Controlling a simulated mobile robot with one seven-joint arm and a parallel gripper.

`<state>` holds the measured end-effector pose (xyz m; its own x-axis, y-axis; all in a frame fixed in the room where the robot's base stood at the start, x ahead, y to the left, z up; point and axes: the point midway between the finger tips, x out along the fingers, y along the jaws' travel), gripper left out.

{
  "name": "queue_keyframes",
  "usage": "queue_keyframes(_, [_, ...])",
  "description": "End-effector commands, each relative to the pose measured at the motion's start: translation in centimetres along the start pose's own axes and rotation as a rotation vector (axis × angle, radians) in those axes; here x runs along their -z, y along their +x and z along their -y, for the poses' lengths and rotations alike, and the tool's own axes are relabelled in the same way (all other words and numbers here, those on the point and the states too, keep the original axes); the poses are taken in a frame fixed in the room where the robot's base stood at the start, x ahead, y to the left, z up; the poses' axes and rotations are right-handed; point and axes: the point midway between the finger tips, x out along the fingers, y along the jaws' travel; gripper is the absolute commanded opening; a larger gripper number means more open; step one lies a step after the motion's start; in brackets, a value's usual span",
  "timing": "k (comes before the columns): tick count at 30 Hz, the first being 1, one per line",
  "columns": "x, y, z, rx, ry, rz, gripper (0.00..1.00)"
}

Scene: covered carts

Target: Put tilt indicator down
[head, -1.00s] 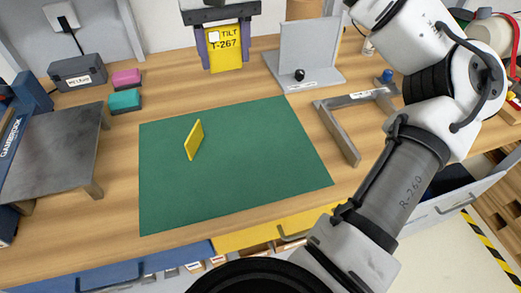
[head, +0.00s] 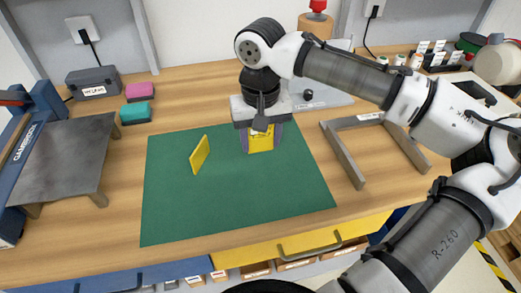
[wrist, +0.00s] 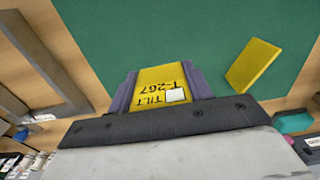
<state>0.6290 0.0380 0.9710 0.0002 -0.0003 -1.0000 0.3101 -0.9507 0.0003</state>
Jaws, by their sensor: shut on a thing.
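The tilt indicator (head: 261,143) is a flat yellow card marked TILT T-267 with a white square. My gripper (head: 261,136) is shut on it, with a grey-purple finger on each side. It is held over or at the back right part of the green mat (head: 220,214); I cannot tell whether it touches the mat. In the wrist view the tilt indicator (wrist: 163,84) shows between the fingers, its upper part hidden by the gripper body. A second, plain yellow plate (head: 200,155) stands upright on the mat, to the left and apart from my gripper. It also shows in the wrist view (wrist: 254,65).
A grey U-shaped frame (head: 345,160) lies right of the mat. A grey angle plate (head: 325,88) stands behind my gripper. A metal plate stand (head: 65,155), pink block (head: 139,91) and teal block (head: 136,112) are at left. The mat's front is clear.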

Motion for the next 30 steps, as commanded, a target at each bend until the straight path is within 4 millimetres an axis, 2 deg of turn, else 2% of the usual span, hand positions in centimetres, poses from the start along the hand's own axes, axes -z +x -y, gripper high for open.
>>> queue_keyframes(12, [0.0, 4.3, 0.0, 0.000, 0.000, 0.000, 0.26])
queue_keyframes(24, [0.0, 4.9, 0.0, 0.001, 0.000, 0.000, 0.26])
queue_keyframes(25, [0.0, 4.8, 0.0, 0.000, 0.000, -0.001, 0.54])
queue_keyframes(29, [0.0, 4.8, 0.0, 0.000, 0.000, -0.001, 0.71])
queue_keyframes(30, [0.0, 4.8, 0.0, 0.000, 0.000, -0.001, 0.72])
